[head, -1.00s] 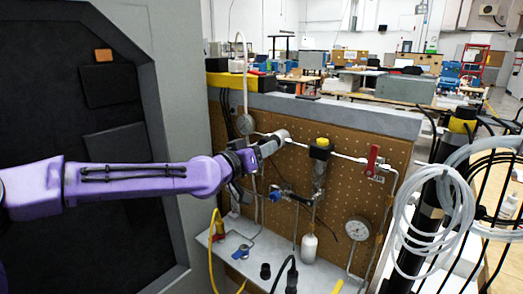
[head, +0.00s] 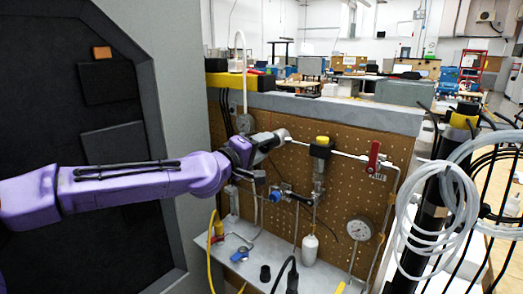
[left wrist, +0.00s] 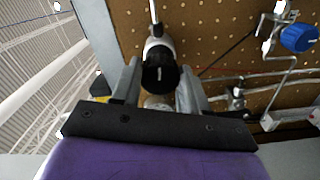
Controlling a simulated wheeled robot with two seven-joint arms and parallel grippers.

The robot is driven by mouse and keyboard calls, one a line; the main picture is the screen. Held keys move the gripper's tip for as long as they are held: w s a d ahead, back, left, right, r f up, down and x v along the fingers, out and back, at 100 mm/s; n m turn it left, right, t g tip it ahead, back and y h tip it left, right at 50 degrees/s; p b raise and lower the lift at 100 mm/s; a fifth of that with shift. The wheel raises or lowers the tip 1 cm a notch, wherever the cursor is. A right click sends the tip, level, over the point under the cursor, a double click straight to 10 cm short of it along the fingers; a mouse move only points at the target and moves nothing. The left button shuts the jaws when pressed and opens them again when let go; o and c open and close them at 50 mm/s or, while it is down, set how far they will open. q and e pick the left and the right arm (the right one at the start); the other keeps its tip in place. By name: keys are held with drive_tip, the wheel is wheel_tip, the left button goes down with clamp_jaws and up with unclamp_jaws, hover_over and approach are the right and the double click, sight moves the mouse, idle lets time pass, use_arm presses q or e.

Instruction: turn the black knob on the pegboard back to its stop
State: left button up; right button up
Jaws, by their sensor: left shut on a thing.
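The black knob (left wrist: 160,78), with a pale mark on its face, shows in the left wrist view on a silver-and-white fitting. It lies between the two grey fingers of my left gripper (left wrist: 158,90), which is shut on it. In the head view my left gripper (head: 277,138) is at the upper left of the brown pegboard (head: 345,190), and its fingers and wrist hide the knob there. My right gripper is in neither view.
A red-handled valve (head: 373,158), a yellow-topped fitting (head: 321,145), a round gauge (head: 359,229) and a blue knob (left wrist: 299,38) are on the pegboard. Coiled white tubing (head: 440,215) hangs at the right. A dark-panelled grey cabinet (head: 110,90) stands at the left.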

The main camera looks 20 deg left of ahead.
use_arm(q)
drive_tip(key=n+b, duration=0.1)
drive_tip(key=n, duration=0.4)
drive_tip(key=shift+n, duration=0.4)
drive_tip(key=n+b, duration=0.2)
drive_tip(key=n, duration=0.2)
drive_tip(key=n+b, duration=0.1)
drive_tip(key=n, duration=0.3)
drive_tip(key=shift+a+n+b, duration=0.1)
drive_tip(key=shift+n+b, duration=0.25)
drive_tip(key=shift+n, duration=0.05)
drive_tip(key=shift+n+b, duration=1)
drive_tip(key=shift+n, duration=1.3)
drive_tip(key=shift+r, duration=0.1)
drive_tip(key=o, duration=1.1)
drive_tip(key=shift+c, duration=0.2)
